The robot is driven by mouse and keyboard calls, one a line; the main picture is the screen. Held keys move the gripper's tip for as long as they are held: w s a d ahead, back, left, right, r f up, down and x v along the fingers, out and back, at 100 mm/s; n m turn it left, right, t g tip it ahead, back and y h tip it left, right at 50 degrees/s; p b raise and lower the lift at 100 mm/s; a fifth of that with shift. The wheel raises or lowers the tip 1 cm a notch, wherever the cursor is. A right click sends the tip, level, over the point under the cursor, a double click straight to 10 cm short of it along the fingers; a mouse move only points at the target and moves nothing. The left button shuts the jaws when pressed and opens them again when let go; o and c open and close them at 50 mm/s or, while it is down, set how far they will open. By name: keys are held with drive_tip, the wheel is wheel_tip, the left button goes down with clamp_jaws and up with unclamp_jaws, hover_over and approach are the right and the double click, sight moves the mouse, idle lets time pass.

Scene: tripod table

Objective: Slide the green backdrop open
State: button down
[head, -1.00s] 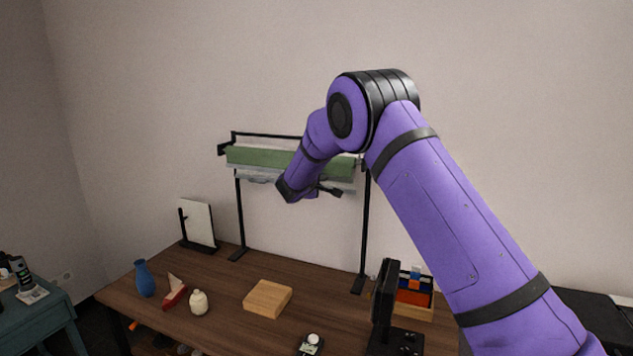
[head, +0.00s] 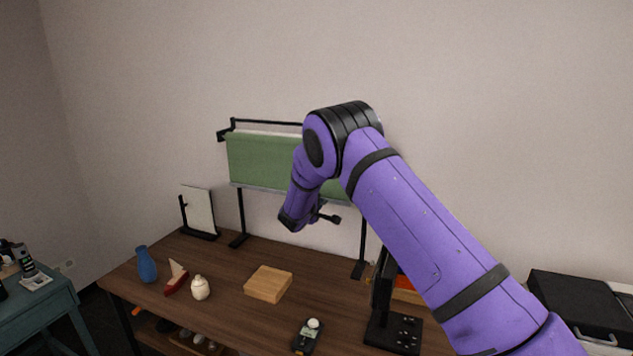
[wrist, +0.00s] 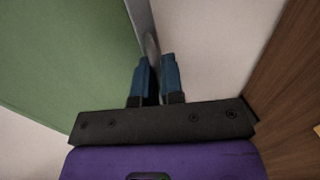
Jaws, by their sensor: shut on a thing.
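The green backdrop (head: 258,160) hangs from a black stand at the back of the table and is partly unrolled, with a grey bar (head: 250,187) along its lower edge. My gripper (head: 322,216) is at the lower edge of the backdrop, right of its middle. In the wrist view, the blue fingers of my gripper (wrist: 158,80) are shut on the grey bar (wrist: 146,30), and the green cloth (wrist: 65,60) spreads to the left. My arm hides the right part of the backdrop in the head view.
The wooden table (head: 220,295) holds a wooden block (head: 268,284), a blue vase (head: 146,264), a red and white boat (head: 176,278), a cream jar (head: 200,288) and a white panel on a stand (head: 198,210). A black device (head: 392,330) stands front right. Air below the backdrop is free.

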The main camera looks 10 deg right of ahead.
wheel_tip(320, 180, down, 23)
drive_tip(key=shift+r, duration=0.1)
drive_tip(key=c, duration=1.3)
unclamp_jaws()
drive_tip(key=v, duration=1)
drive_tip(key=shift+s+a, duration=0.2)
drive_tip(key=shift+s, duration=0.15)
